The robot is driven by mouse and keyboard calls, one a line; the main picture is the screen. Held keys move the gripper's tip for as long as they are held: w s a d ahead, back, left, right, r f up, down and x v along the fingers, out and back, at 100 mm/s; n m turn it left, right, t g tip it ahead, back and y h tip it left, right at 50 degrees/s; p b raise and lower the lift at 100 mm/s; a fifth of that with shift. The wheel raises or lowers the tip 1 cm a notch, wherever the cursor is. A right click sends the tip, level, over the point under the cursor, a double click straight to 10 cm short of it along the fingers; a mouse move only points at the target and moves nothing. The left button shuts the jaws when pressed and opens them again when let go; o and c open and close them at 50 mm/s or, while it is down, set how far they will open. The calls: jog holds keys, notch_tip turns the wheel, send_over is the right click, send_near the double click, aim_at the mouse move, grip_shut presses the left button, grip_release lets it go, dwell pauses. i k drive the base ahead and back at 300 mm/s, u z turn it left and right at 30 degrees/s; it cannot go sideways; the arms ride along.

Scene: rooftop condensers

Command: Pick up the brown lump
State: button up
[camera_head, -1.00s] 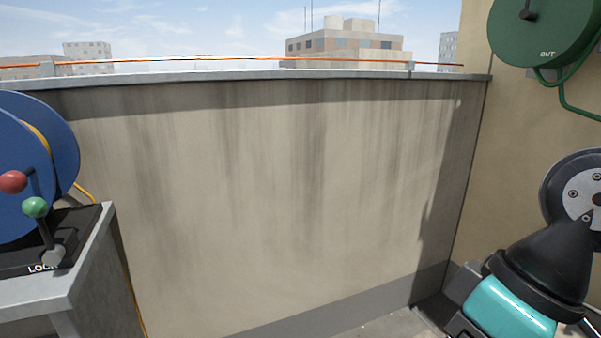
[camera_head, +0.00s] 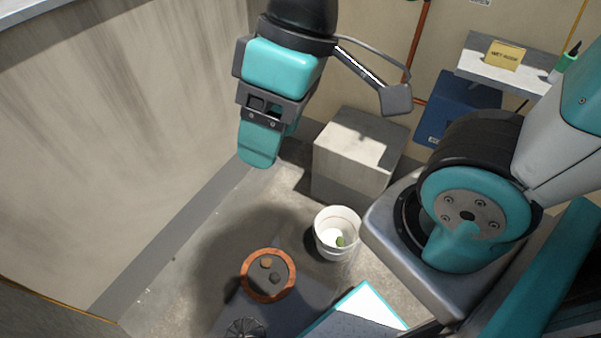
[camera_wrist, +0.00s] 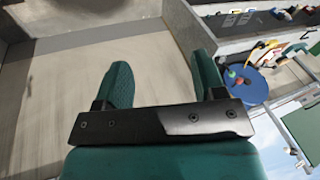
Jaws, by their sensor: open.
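The brown lump (camera_head: 266,263) lies in a round terracotta-rimmed dish (camera_head: 247,283) on the floor, in the head view. A dark grey lump (camera_head: 275,278) lies beside it in the same dish. My gripper (camera_head: 262,150) hangs above the floor near the wall, higher than the dish and apart from it. In the wrist view my gripper (camera_wrist: 160,85) shows two teal fingers spread apart with nothing between them. The lump does not show in the wrist view.
A white bucket (camera_head: 325,248) with a green thing (camera_head: 340,241) inside stands right of the dish. A grey block (camera_head: 345,150) stands behind it. A dark finned object (camera_head: 245,329) and a white-topped panel (camera_head: 362,310) are in front. The parapet wall (camera_head: 130,150) borders the left.

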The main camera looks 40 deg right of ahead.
aim_at(265, 262)
jog(key=z, duration=1)
jog(key=k, duration=1.15)
jog(key=u, duration=1)
